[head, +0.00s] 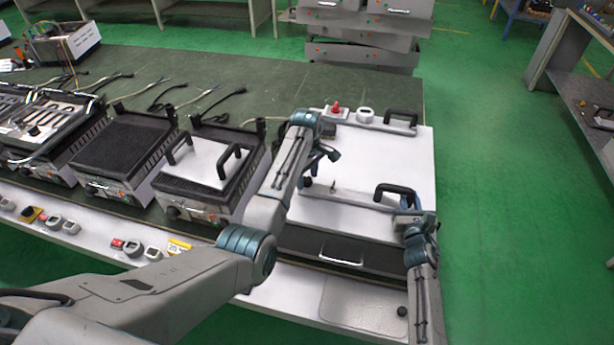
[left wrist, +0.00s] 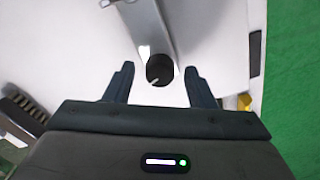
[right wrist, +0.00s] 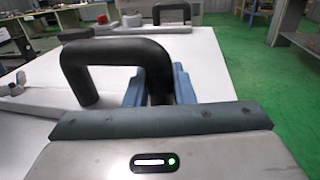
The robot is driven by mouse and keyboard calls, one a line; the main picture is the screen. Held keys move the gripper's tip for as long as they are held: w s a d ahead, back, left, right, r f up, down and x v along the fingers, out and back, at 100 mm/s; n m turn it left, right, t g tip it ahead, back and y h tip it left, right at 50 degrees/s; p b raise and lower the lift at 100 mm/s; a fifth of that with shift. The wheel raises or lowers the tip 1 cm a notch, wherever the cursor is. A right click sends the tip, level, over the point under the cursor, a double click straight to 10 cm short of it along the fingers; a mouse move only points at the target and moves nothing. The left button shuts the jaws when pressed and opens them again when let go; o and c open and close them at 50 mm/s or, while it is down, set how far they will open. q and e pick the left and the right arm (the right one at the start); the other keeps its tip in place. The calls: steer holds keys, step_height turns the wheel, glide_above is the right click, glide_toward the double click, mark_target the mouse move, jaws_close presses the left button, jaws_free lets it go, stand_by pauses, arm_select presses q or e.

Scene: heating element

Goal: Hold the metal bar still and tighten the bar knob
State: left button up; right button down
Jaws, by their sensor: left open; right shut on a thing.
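The metal bar (head: 350,199) lies across the white top of the right-hand unit. Its black handle (head: 393,187) stands at its right end. The round black bar knob (head: 307,182) is at its left end. My left gripper (head: 320,165) is above that end. In the left wrist view, its open fingers lie on both sides of the knob (left wrist: 159,70), with gaps visible; depth is unclear. My right gripper (head: 411,214) is shut on the handle. In the right wrist view its fingers are around the handle's near leg (right wrist: 155,80).
At the top of the white panel (head: 385,150) are a red button (head: 336,107), a white round part (head: 364,115) and another black handle (head: 400,115). Several grills stand to the left, one with a white two-handled plate (head: 200,163). Small parts line the front ledge.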

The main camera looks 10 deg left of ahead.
arm_select(q)
steer(key=shift+f, duration=0.15)
steer(key=shift+c, duration=0.2)
steer(key=c, duration=0.9)
steer(key=shift+c, duration=0.2)
